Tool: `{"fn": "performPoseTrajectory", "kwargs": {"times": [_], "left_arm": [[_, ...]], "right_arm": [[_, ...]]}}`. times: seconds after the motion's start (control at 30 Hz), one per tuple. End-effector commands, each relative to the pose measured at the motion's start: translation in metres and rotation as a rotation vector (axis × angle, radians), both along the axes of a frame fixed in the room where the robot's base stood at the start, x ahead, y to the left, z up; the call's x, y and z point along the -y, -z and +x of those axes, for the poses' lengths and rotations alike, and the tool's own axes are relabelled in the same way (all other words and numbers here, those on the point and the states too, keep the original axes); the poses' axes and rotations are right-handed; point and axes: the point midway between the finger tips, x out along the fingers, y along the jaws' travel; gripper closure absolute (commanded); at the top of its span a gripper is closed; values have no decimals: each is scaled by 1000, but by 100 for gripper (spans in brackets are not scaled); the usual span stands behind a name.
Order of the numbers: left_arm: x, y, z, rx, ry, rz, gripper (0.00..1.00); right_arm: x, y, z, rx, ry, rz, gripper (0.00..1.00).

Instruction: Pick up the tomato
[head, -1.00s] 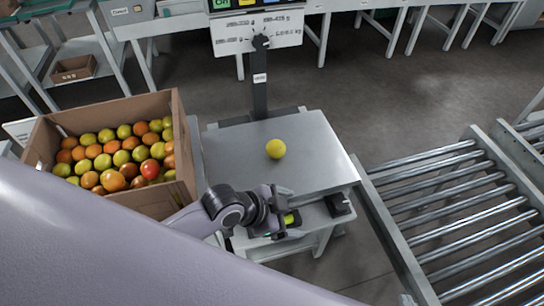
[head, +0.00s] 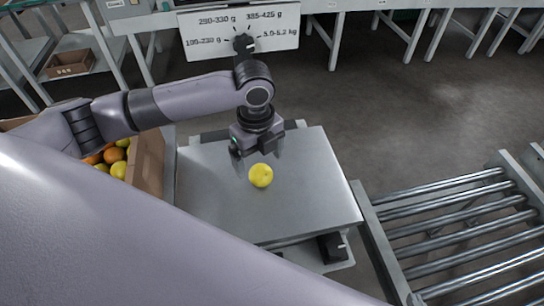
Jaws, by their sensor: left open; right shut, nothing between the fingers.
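A yellow tomato (head: 261,176) rests near the middle of the grey metal plate (head: 305,205) of a weighing stand. My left gripper (head: 257,156) points down just above and behind the tomato in the picture. It is open, and nothing shows held in it. Its fingers are small and partly hidden, so I cannot tell whether they touch the tomato. My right gripper is not in view.
A cardboard box (head: 149,165) of orange and green-yellow tomatoes stands left, largely covered by my arm. A sign with weight ranges (head: 205,33) rises behind the plate. A roller conveyor (head: 455,225) lies to the right. Open floor lies behind.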

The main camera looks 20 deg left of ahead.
Motion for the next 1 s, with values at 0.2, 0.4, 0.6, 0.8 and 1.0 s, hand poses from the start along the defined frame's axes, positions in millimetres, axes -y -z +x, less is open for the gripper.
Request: {"fn": "performPoseTrajectory", "kwargs": {"times": [0.2,0.4,0.6,0.8,1.0], "left_arm": [[-2,8,0,-5,3,6,9],[-2,31,1,-4,3,6,9],[-4,61,4,-4,2,6,9],[-4,72,4,-2,4,5,9],[-4,71,4,-1,4,5,18]], "right_arm": [[1,9,-10,-25,1,-1,100],[0,16,-15,-41,0,-2,100],[-2,21,-15,-48,-2,2,100],[-4,16,-12,-36,-5,8,100],[-5,14,-10,-29,-6,9,100]]}}
